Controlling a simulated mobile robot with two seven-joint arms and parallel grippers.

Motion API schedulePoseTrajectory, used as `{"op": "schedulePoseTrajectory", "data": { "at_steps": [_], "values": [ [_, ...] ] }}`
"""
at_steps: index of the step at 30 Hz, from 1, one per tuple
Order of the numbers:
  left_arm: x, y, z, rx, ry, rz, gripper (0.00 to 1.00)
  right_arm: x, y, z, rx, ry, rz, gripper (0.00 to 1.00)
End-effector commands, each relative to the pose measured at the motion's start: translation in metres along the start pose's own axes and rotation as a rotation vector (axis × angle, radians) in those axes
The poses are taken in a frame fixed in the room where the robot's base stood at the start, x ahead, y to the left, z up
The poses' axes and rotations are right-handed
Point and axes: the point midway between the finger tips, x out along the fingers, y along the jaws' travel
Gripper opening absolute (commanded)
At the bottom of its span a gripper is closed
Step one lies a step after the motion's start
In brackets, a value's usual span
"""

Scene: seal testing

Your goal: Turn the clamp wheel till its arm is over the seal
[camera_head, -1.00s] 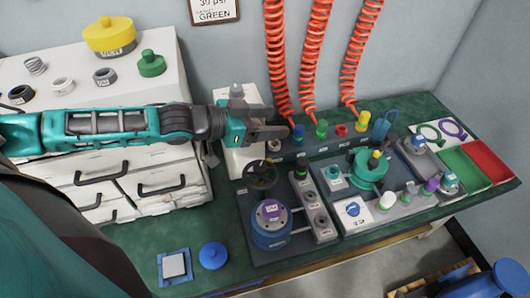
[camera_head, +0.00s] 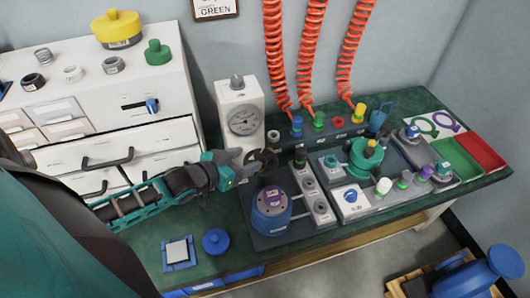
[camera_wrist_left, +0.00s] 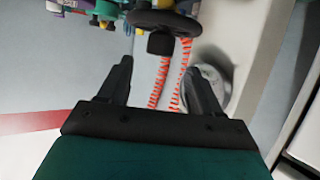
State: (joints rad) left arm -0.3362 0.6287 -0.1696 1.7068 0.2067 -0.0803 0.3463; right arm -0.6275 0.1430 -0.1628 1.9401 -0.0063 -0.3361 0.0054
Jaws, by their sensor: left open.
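The dark clamp wheel (camera_head: 263,160) stands at the back left of the grey test plate, partly hidden by my left gripper (camera_head: 249,163). The gripper is open, with its fingers close to the wheel's left side. In the left wrist view the wheel (camera_wrist_left: 165,22) and its black knob (camera_wrist_left: 160,44) lie just beyond the gap between the open fingers (camera_wrist_left: 161,70); nothing is between them. The blue round pot (camera_head: 270,222) in front of the wheel has a grey top with a purple label. I cannot make out the clamp arm or a separate seal. My right gripper is out of view.
A white gauge box (camera_head: 240,118) stands behind the gripper, and white drawers (camera_head: 130,150) at left. A blue knobbed lid (camera_head: 215,242) and a blue-edged square tile (camera_head: 179,253) lie in front. Orange coiled hoses (camera_head: 314,60) hang behind. Fittings crowd the right.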

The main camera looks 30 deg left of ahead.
Motion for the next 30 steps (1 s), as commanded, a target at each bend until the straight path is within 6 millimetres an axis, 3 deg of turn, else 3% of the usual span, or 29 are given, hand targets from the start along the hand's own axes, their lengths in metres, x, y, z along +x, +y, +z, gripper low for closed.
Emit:
{"op": "schedulePoseTrajectory", "data": {
  "at_steps": [9, 15, 29, 30],
  "values": [
    [0.055, 0.000, 0.000, -0.001, 0.002, 0.001, 0.64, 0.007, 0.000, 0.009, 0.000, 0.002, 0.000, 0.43],
    [0.077, 0.001, 0.000, -0.001, 0.000, 0.001, 0.64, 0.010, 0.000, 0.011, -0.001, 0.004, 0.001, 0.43],
    [0.086, 0.001, 0.000, 0.000, -0.001, 0.002, 0.64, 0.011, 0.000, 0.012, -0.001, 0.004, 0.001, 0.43],
    [0.086, 0.001, 0.000, 0.000, -0.001, 0.002, 0.60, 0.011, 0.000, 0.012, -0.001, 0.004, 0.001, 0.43]
  ]
}}
